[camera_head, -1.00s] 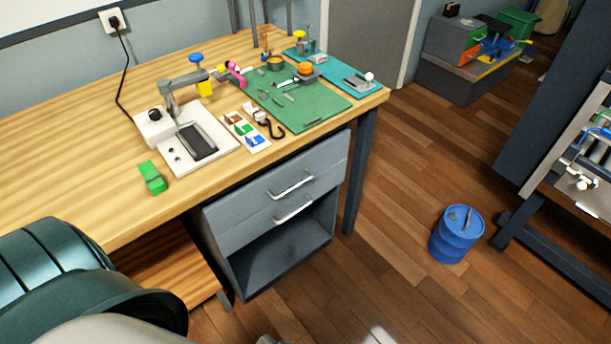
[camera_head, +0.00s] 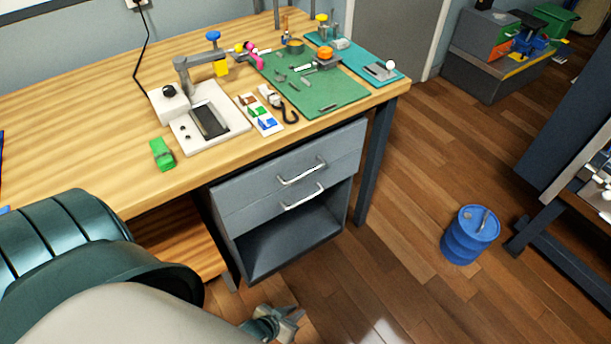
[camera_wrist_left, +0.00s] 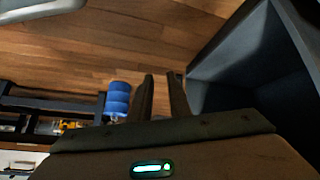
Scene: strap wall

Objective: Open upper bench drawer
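The upper bench drawer (camera_head: 245,185) is a grey front at the top of the cabinet under the wooden bench. It looks shut, with a pale bar handle (camera_head: 302,172). Just below it is a second grey drawer (camera_head: 245,216) with a similar handle (camera_head: 303,197). My left gripper (camera_head: 290,318) is low, in front of and below the cabinet, apart from both handles. In the left wrist view its two dark fingers (camera_wrist_left: 164,80) stand apart with nothing between them. The handles cannot be made out there. My right gripper is out of view.
An open compartment (camera_head: 290,240) lies under the drawers; the cabinet also shows in the left wrist view (camera_wrist_left: 252,60). A bench leg (camera_head: 374,165) stands right of it. A blue drum (camera_head: 468,238) stands on the floor farther right. Floor before the cabinet is clear.

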